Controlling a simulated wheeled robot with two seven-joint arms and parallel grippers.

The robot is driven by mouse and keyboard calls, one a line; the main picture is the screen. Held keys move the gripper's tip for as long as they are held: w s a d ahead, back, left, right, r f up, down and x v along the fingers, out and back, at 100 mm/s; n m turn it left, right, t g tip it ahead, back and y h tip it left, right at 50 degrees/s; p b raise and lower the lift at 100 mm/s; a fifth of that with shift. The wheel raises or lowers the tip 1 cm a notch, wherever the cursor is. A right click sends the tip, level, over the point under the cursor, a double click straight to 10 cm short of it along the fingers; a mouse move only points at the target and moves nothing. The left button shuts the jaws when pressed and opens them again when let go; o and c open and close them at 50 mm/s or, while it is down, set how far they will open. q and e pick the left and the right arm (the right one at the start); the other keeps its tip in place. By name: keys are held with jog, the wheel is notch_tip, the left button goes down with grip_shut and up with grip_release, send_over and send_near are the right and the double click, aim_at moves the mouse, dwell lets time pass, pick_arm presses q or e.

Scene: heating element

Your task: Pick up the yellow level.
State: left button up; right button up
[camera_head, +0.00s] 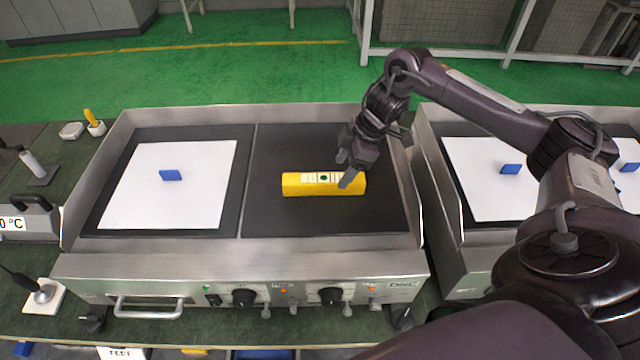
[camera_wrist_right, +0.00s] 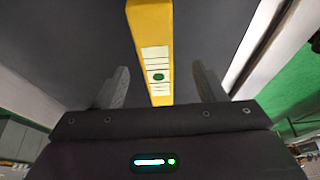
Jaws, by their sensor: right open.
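The yellow level (camera_head: 298,184) lies flat on the dark right-hand plate of the heating element (camera_head: 270,215), lengthwise from left to right. It has white label patches and a green round spot. My right gripper (camera_head: 346,170) is over the right part of the level, with its fingers apart. In the right wrist view the level (camera_wrist_right: 152,45) runs between the two open fingers (camera_wrist_right: 160,85), with a gap on each side. I cannot tell how far above the level the fingertips are. My left gripper is not in view.
A white sheet (camera_head: 150,205) with a blue block (camera_head: 170,175) lies on the left plate. The element's raised metal rim surrounds the plates. A second unit (camera_head: 485,205) stands to the right. Tools and a temperature display (camera_head: 12,224) are at the left edge.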

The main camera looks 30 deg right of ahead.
aim_at(331, 177)
jog(key=shift+w+a+f, duration=0.1)
jog(key=shift+a+f, duration=0.35)
jog(key=shift+f, duration=0.2)
jog(key=f, duration=0.1)
jog(key=w+a+f+p, duration=0.1)
jog(key=w+f, duration=0.1)
jog(key=f, duration=0.1)
jog(key=shift+a, duration=0.4)
jog(key=c, duration=1.1)
jog(key=shift+c, duration=0.9)
jog(key=shift+r, duration=0.1)
